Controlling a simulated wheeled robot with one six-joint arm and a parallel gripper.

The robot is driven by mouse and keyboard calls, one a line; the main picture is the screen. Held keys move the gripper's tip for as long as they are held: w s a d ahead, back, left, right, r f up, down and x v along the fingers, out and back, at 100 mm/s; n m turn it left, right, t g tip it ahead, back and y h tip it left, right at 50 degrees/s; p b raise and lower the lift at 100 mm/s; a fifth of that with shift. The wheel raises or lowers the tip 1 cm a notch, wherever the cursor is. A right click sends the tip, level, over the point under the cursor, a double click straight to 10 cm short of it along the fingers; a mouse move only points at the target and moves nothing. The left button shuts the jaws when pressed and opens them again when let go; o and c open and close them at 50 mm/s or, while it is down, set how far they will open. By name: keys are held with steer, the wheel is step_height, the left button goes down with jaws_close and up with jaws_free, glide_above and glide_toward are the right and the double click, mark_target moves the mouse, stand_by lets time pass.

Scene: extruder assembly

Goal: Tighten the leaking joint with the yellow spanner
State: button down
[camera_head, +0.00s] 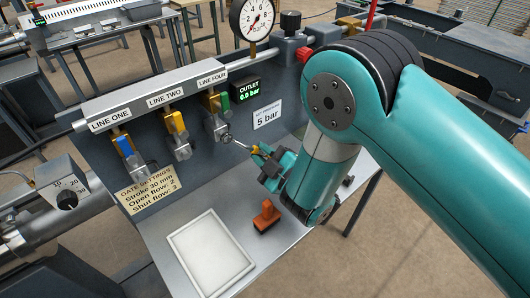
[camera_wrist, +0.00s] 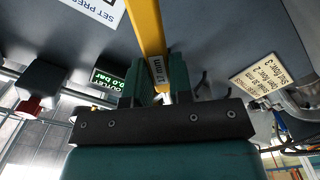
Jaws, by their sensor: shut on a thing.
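My gripper (camera_head: 265,162) is shut on the yellow spanner (camera_head: 257,150), in front of the panel below the LINE FOUR label. In the wrist view the yellow handle (camera_wrist: 147,30) runs up from between the two fingers (camera_wrist: 158,82), with a size tag ending in "mm" on it. In the head view a thin grey length reaches left from the spanner toward the metal joint (camera_head: 226,138) under LINE FOUR. I cannot tell whether the spanner's jaw is seated on the joint. No leak can be made out.
LINE ONE (camera_head: 123,144) and LINE TWO (camera_head: 177,128) valves hang to the left. The outlet display (camera_head: 246,90) reads 0.0 bar, beside a 5 bar sign (camera_head: 267,115). A white tray (camera_head: 180,243) and an orange-and-black object (camera_head: 267,215) sit on the bench below.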

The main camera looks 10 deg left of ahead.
steer(key=shift+w+a+p, duration=0.35)
steer(key=shift+a+p, duration=0.05)
steer(key=shift+p, duration=0.5)
steer(key=shift+f+b, duration=0.2)
steer(key=shift+b, duration=0.15)
steer(key=shift+s+a+f+m+b, duration=0.3)
steer(key=shift+s+f+m+b, duration=0.1)
steer(key=shift+m+b, duration=0.45)
steer(key=shift+r+n+p, duration=0.25)
steer(key=shift+r+p, duration=0.05)
steer(key=shift+p, duration=0.15)
steer(key=shift+w+d, duration=0.1)
steer(key=shift+b+v, duration=0.9)
steer(key=shift+b, duration=0.55)
